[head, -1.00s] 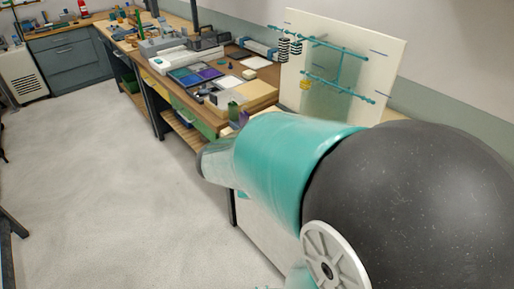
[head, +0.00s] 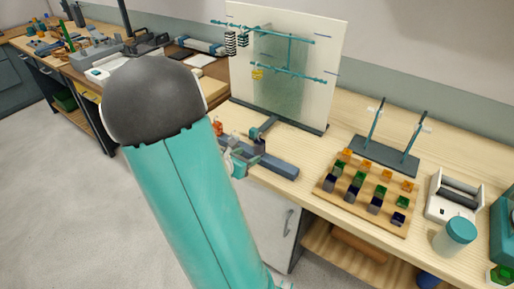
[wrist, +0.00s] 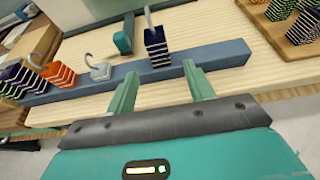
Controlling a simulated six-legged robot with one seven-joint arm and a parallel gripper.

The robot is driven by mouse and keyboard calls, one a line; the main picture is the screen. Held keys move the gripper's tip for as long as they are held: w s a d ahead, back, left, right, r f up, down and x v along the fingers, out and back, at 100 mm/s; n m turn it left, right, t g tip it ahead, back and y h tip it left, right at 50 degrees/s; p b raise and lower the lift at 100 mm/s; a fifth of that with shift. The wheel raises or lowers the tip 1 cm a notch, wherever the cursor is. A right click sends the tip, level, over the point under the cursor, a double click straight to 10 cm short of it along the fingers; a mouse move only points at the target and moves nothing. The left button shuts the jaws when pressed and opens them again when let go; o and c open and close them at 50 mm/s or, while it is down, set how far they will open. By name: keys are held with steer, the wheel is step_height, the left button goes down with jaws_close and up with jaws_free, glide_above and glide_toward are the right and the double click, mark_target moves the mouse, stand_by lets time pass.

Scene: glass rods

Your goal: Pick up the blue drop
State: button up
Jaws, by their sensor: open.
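A dark blue striped drop with a pale hook (wrist: 155,46) stands at the blue-grey bar (wrist: 205,56) in the wrist view. It shows small and dark in the head view (head: 259,146). My gripper (wrist: 160,70) is open and empty, its two green fingers pointing at the bar. The drop lies just beyond the fingertips, roughly between them in the picture; I see no contact. In the head view my gripper (head: 240,164) is beside the bar, partly behind my arm. Left along the bar are a clear hooked drop (wrist: 101,71), an orange-red drop (wrist: 58,73) and a purple drop (wrist: 14,72).
A white panel (head: 320,60) with teal glass rods stands behind; striped and yellow drops hang from it. A wooden board (head: 325,193) with several orange, green and dark blocks lies right. Further right are a rod stand (head: 385,154), a white device (head: 446,211) and a lidded jar (head: 455,236).

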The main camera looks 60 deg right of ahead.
mark_target(257, 151)
steer(key=shift+f+x, duration=0.2)
steer(key=shift+x, duration=3.4)
steer(key=shift+a, duration=0.1)
jaws_close()
steer(key=shift+r, duration=0.1)
